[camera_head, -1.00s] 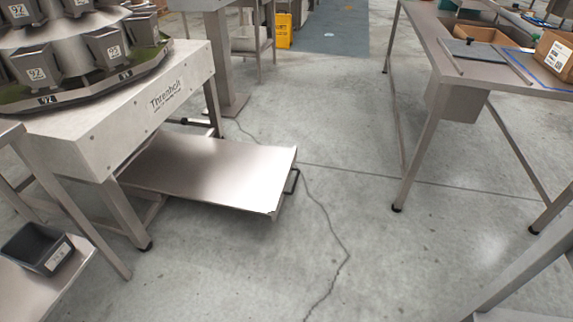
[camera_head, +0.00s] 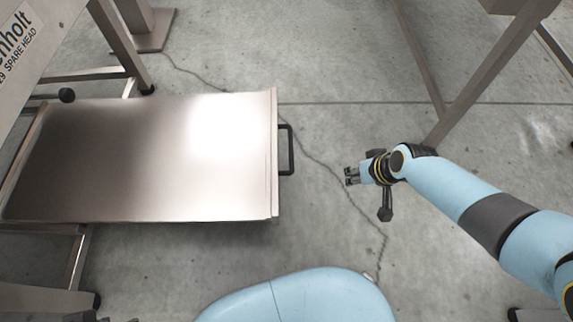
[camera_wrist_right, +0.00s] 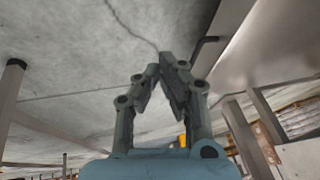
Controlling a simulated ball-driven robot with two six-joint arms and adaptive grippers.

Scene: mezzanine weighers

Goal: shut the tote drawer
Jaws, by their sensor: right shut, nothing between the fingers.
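The tote drawer (camera_head: 150,160) is a flat steel tray pulled out from under the weigher frame at the left of the head view. Its black handle (camera_head: 288,150) sticks out from its right-hand front edge. My right gripper (camera_head: 348,177) is to the right of the handle, apart from it, pointing left toward the drawer front. It is shut and empty. In the right wrist view its fingers (camera_wrist_right: 163,62) meet at the tips, with the dark handle (camera_wrist_right: 208,48) and the drawer's steel face (camera_wrist_right: 262,45) to their right. My left gripper is not in view.
The weigher's frame leg (camera_head: 120,40) stands behind the drawer at upper left. A table leg (camera_head: 485,75) rises at upper right, behind my right arm. The concrete floor (camera_head: 330,60) between drawer and table is clear.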

